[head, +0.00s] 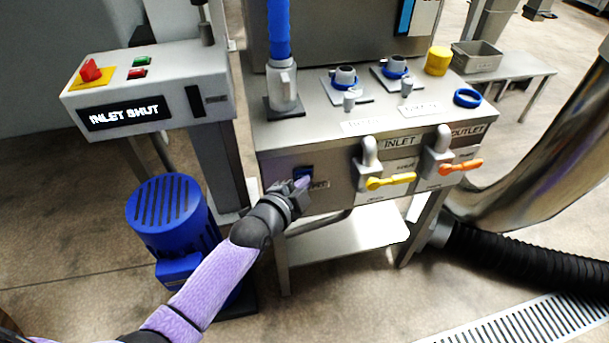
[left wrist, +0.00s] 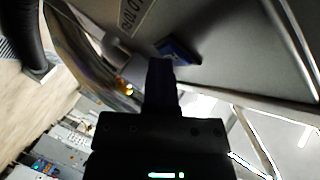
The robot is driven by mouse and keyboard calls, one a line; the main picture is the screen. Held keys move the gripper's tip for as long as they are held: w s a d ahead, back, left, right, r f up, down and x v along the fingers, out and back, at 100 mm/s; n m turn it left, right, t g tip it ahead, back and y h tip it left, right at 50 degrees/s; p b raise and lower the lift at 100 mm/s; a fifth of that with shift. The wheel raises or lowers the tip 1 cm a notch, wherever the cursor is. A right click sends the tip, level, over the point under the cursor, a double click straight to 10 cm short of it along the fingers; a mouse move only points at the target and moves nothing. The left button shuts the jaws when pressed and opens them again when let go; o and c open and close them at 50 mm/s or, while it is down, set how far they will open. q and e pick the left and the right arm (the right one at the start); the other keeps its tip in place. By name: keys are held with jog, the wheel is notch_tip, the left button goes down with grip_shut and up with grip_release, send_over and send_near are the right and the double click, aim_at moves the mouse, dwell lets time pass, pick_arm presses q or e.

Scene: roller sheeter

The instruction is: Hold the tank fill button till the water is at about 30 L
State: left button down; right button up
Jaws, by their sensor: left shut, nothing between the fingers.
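A dark blue button (head: 303,173) sits on the front panel of the steel bench, beside a small label partly covered by my gripper. My left gripper (head: 299,186) is shut and empty, with its tips right at the button's lower edge. In the left wrist view, the shut fingers (left wrist: 160,64) point at the panel, and the blue button (left wrist: 178,50) shows just past their tips. I cannot tell whether they touch or press it. A blue column (head: 279,30) rises from a clear-looking fitting on the bench; no litre reading is legible. My right gripper is not in view.
A display (head: 124,114) reads "INLET SHUT". The yellow inlet handle (head: 391,181) and orange outlet handle (head: 460,166) stick out to the right of the button. A blue motor (head: 172,215) stands on the floor left of my arm. A black hose (head: 520,258) lies at right.

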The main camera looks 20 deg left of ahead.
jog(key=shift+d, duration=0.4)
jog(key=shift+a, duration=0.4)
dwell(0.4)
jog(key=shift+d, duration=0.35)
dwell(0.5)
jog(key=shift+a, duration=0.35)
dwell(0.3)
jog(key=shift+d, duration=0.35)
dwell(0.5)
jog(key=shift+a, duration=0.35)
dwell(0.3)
